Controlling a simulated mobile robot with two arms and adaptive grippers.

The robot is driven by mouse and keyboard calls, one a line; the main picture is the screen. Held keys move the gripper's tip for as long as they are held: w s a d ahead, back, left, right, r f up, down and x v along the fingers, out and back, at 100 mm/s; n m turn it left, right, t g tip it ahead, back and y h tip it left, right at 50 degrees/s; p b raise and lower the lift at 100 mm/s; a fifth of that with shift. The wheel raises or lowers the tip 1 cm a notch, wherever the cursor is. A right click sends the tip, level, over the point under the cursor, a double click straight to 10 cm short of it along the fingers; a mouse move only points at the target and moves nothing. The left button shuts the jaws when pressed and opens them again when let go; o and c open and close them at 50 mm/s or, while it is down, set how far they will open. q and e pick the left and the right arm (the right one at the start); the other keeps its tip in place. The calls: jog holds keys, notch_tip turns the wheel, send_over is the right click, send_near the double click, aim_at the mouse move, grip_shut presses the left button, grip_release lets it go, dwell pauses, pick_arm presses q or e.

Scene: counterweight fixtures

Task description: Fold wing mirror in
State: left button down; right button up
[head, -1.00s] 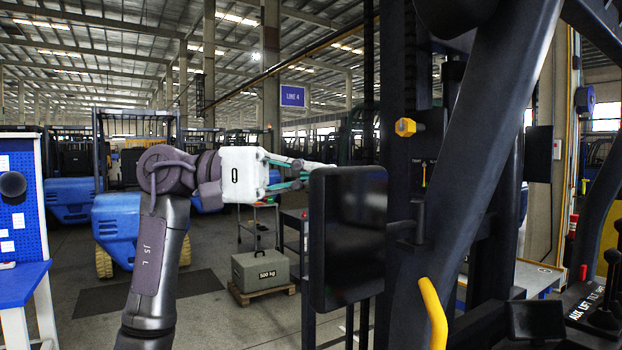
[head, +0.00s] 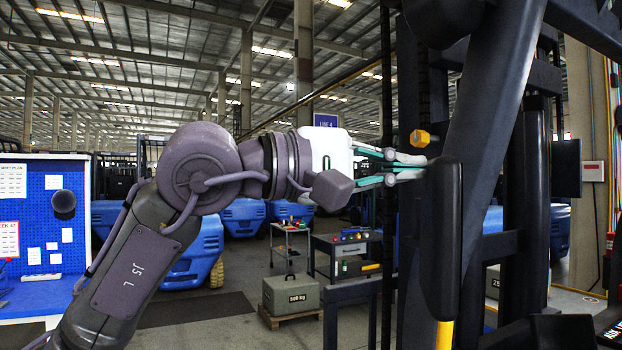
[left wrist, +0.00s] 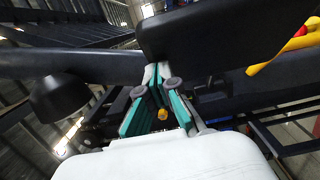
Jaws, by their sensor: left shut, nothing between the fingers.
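The wing mirror (head: 443,240) is a black rounded panel beside the forklift's dark slanted post (head: 490,150). In the head view it shows nearly edge-on as a narrow upright shape. My left gripper (head: 424,167) reaches in from the left, its closed fingers at the mirror's upper left edge. Whether the fingertips touch it I cannot tell. In the left wrist view the mirror (left wrist: 225,35) is a dark slab just beyond the left fingertips (left wrist: 157,72), which are together with nothing between them. The mirror's mount is mostly hidden. My right gripper is not in view.
A yellow-orange knob (head: 420,138) sits just above my left fingers. A yellow handrail (head: 445,335) is below the mirror. A 500 kg weight (head: 291,295) on a pallet and a tool cart (head: 345,250) stand behind. A blue bench (head: 30,300) is at the left.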

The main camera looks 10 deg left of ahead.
aim_at(430, 168)
pick_arm(q)
jog(key=d, duration=0.2)
jog(key=s+d+b, duration=0.1)
jog(key=d, duration=0.1)
jog(key=shift+d+f, duration=0.1)
jog(key=shift+d, duration=0.25)
jog(key=shift+d+b, duration=0.35)
jog(key=shift+d, duration=0.4)
jog(key=shift+w+d, duration=0.1)
jog(key=shift+d, duration=0.7)
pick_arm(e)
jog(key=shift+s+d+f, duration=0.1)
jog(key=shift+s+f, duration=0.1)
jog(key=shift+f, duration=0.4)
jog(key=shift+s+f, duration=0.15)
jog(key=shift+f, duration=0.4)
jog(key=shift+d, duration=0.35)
